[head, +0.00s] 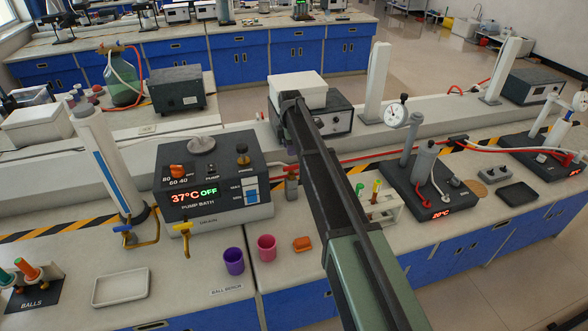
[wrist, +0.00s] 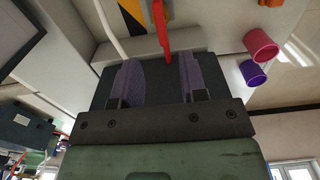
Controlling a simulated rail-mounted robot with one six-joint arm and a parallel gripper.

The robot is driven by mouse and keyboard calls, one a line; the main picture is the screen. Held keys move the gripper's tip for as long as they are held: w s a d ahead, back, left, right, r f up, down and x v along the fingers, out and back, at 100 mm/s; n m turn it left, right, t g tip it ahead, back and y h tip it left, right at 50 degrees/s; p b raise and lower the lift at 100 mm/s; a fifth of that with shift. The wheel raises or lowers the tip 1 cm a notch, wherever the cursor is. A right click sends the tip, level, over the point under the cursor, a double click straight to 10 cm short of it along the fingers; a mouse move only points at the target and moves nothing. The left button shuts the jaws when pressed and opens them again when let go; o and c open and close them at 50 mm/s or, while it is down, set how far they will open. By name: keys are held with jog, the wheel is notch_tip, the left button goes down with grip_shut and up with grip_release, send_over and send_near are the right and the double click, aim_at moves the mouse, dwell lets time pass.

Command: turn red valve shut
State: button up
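The red valve handle (wrist: 161,28) is a flat red lever in the wrist view, just beyond my gripper. A small valve body (head: 292,186) stands on the red hose beside the bath, partly close to my arm.
A purple cup (head: 233,261), a pink cup (head: 266,248) and an orange block (head: 302,244) are on the front bench. A tube rack (head: 383,208) is right of my arm.

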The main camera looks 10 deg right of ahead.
aim_at(291, 166)
notch_tip(291, 166, down, 9)
jog(key=b, duration=0.7)
jog(key=shift+r, duration=0.3)
grip_shut()
